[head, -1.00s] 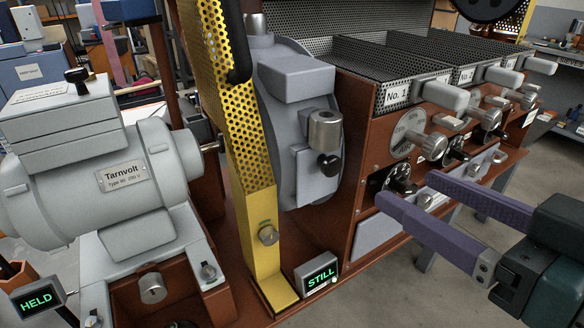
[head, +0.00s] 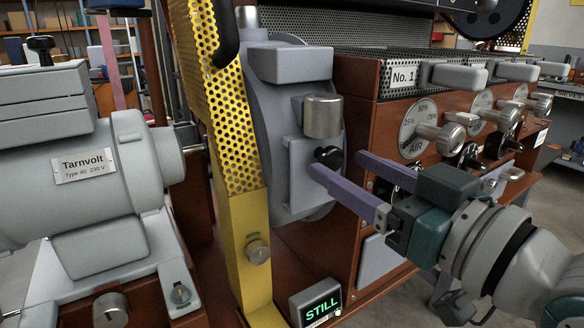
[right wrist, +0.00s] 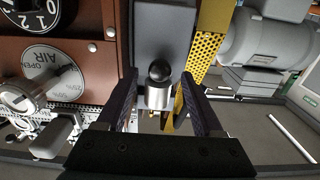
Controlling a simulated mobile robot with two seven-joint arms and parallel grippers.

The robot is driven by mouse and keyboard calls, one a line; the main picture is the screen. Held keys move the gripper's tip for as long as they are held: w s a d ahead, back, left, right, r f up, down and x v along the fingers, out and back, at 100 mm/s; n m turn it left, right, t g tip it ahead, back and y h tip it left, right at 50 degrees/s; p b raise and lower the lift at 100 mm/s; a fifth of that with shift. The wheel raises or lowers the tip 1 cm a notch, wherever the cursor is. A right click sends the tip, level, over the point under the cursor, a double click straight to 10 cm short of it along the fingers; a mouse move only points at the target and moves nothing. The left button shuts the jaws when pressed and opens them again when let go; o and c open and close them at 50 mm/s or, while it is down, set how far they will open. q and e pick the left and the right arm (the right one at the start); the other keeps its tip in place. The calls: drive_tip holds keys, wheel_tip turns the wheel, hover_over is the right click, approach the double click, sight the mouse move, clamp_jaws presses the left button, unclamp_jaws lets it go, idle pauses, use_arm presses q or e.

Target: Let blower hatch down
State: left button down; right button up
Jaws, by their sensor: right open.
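The grey blower housing (head: 262,110) stands behind a yellow guard. On its right side is a grey hatch plate (head: 302,178) with a steel cylinder (head: 322,116) and a black ball knob (head: 329,157) just below the cylinder. The knob (right wrist: 159,72) and cylinder (right wrist: 157,98) also show in the right wrist view. My right gripper (head: 339,164) is open, its purple fingers pointing at the hatch. In the right wrist view the knob appears between the fingertips; I cannot tell whether anything touches. My left gripper is not in view.
The yellow perforated guard (head: 232,125) stands left of the blower, beside the grey Tarnvolt motor (head: 75,205). A small display (head: 318,304) reads STILL. Right of the blower are a red-brown cabinet with an AIR dial (head: 412,125), knobs and grey handles.

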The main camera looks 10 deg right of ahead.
drive_tip(key=shift+w+a, duration=0.25)
drive_tip(key=shift+w, duration=0.4)
clamp_jaws()
idle(1.0)
